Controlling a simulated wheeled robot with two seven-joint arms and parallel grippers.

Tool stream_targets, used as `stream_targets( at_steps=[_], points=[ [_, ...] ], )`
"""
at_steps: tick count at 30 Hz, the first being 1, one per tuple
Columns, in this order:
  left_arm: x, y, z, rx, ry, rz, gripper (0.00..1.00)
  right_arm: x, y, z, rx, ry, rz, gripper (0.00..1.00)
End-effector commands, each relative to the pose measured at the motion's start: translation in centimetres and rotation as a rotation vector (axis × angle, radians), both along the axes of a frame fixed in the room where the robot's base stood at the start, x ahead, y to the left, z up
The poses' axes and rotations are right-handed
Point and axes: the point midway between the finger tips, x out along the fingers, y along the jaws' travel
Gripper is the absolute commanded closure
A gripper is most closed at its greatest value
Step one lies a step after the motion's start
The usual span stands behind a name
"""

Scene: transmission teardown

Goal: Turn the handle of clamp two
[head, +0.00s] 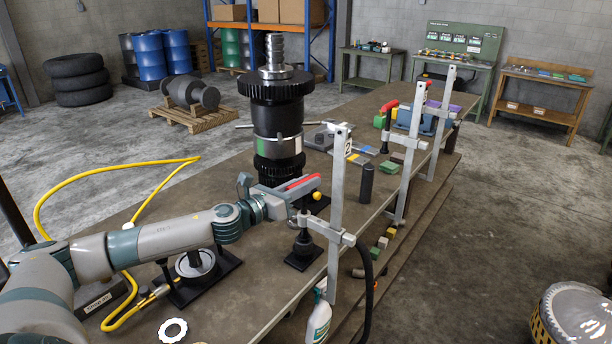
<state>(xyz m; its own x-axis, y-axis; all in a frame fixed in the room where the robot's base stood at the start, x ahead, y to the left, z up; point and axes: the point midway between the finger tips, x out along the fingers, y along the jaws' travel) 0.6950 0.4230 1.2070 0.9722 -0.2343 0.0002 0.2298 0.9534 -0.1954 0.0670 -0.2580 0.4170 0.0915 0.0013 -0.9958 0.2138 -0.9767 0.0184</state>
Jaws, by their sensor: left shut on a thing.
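Clamp two (336,215) is the nearest upright grey bar clamp, with a white "2" label near its top. Its red handle (303,182) lies roughly level beside the post, and a dark round pad sits below it on a black block. My left gripper (292,190) reaches in from the left and is shut on the red handle; its fingers partly hide the handle. My right gripper is not in view.
A tall black gear assembly (277,130) stands just behind my left gripper. Two more bar clamps (405,165) (440,120) stand farther along the bench edge. A yellow hose (60,190) loops at the left. A spray bottle (319,322) is by the near edge.

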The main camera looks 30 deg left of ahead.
Motion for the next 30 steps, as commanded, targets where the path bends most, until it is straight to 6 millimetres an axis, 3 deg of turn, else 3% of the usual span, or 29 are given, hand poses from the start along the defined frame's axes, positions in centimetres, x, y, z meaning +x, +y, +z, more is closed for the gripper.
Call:
stream_targets(
  at_steps=[1, 3, 12, 30],
  points=[
    [-0.1, -0.3, 0.6, -0.004, 0.003, 0.034, 1.0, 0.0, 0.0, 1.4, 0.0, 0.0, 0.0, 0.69],
    [0.0, -0.3, 0.6, -0.005, 0.003, 0.091, 1.0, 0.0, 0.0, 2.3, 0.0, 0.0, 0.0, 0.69],
    [0.0, -0.2, 0.3, -0.008, 0.003, 0.349, 1.0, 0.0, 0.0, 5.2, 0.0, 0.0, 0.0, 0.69],
    [0.0, 0.2, -0.1, -0.005, 0.004, 0.871, 1.0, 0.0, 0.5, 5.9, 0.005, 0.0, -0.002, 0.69]
  ],
)
